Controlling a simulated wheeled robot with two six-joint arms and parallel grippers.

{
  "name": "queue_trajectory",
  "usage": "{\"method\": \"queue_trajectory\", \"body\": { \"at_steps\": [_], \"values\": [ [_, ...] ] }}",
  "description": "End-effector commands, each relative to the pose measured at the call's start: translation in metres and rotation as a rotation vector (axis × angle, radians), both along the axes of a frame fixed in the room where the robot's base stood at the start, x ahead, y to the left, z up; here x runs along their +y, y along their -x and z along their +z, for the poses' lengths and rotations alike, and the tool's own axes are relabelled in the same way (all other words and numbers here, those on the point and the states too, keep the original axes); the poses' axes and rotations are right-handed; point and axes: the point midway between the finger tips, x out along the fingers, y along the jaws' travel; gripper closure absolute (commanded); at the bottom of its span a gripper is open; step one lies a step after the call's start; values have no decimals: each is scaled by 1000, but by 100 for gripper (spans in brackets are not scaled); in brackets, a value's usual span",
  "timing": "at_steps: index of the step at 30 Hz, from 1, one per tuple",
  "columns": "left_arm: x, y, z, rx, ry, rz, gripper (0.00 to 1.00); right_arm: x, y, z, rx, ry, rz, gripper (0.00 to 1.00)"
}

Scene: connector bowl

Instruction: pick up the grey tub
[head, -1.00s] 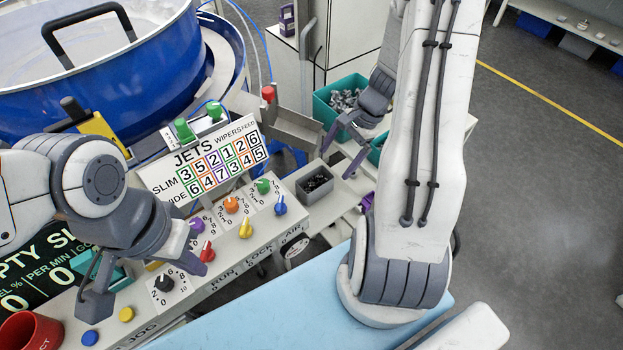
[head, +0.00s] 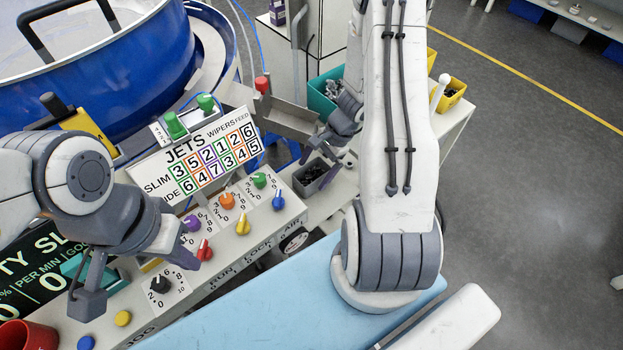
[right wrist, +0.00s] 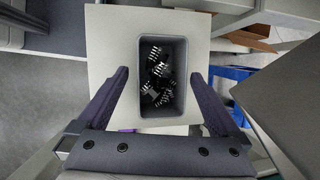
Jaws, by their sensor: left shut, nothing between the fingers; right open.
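The grey tub (head: 318,186) is a small open-topped box with dark and silvery small parts in it. It stands on a pale surface at the right end of the control panel. The right wrist view looks down into the tub (right wrist: 161,112). My right gripper (head: 321,157) is open above it. In the right wrist view its two purple-grey fingers (right wrist: 160,76) lie to the left and right of the tub, with a gap on each side. Contact is not visible. My left gripper (head: 135,278) is shut and empty over the panel's left part.
The control panel (head: 228,248) carries coloured knobs and a jets sign (head: 210,155). A teal bin (head: 322,92) with metal parts stands behind my right gripper, partly hidden by my arm. A yellow bin (head: 450,97) is at the right. A light blue surface (head: 260,315) lies in front.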

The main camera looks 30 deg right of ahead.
Motion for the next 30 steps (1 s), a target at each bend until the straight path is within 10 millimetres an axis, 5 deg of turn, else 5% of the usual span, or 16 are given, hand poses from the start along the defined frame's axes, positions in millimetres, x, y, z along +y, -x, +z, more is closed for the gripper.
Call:
{"method": "queue_trajectory", "body": {
  "at_steps": [5,30],
  "values": [
    [0,0,-4,0,0,0,100,7,-2,-15,1,-1,1,0],
    [0,0,-11,0,0,0,100,7,-2,-20,-1,0,2,0]
  ]
}}
